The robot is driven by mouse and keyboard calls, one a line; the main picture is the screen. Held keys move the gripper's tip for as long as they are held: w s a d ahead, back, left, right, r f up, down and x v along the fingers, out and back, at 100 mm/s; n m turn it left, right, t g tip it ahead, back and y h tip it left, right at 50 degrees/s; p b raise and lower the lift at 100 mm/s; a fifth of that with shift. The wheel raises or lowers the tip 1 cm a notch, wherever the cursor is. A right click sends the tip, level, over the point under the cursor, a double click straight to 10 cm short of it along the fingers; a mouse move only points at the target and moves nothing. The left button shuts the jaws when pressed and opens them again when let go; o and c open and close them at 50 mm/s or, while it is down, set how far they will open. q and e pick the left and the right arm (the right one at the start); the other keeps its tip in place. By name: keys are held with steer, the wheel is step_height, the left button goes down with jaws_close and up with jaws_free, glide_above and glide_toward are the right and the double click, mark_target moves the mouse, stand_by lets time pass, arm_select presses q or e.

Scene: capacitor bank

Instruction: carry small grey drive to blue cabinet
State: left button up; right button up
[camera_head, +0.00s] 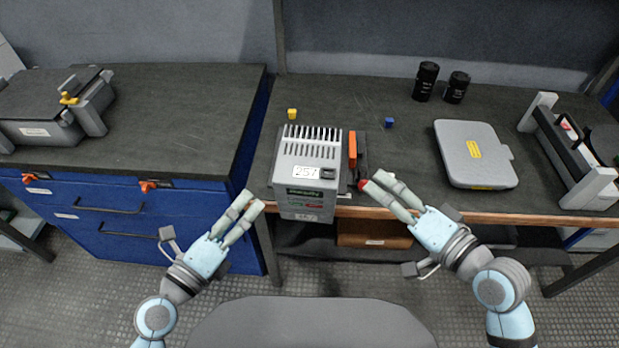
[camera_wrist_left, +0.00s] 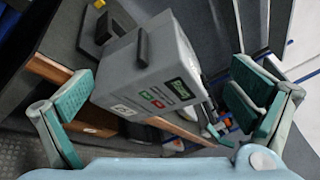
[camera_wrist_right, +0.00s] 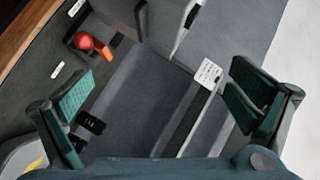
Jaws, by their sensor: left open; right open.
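The small grey drive (camera_head: 308,172), a finned box with a display reading 257, stands at the front edge of the dark bench. My left gripper (camera_head: 246,208) is open just left of and in front of it, apart from it in the head view. In the left wrist view the drive (camera_wrist_left: 150,72) shows between and beyond the open fingers (camera_wrist_left: 162,102). My right gripper (camera_head: 378,186) is open and empty, to the right of the drive. The right wrist view shows its spread fingers (camera_wrist_right: 165,95). The blue cabinet (camera_head: 128,238) with a dark top stands at the left.
A yellow block (camera_head: 292,113) and blue block (camera_head: 389,122) lie behind. A grey case (camera_head: 474,154), black cylinders (camera_head: 426,81) and a white-ended frame (camera_head: 566,155) are right. A grey device (camera_head: 50,108) is on the cabinet's left; its top's right part is clear.

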mark_target(279, 162)
arm_select(q)
steer(key=x, duration=1.4)
steer(key=shift+w+d, duration=0.1)
steer(key=shift+w, duration=0.05)
arm_select(e)
steer(key=x, duration=1.4)
steer(key=shift+w+a, duration=0.1)
steer(key=shift+w, duration=0.1)
arm_select(q)
steer(key=shift+c, duration=0.4)
arm_select(e)
steer(key=shift+c, duration=0.4)
arm_select(q)
steer(key=c, duration=0.6)
arm_select(e)
steer(key=c, duration=0.6)
arm_select(q)
steer(key=shift+s+r, duration=0.15)
steer(key=shift+s, duration=0.15)
steer(key=c, duration=0.7)
arm_select(e)
steer(key=shift+s+r, duration=0.1)
steer(key=shift+s, duration=0.2)
steer(key=c, duration=0.7)
arm_select(q)
steer(key=c, duration=0.7)
arm_select(e)
steer(key=c, duration=0.8)
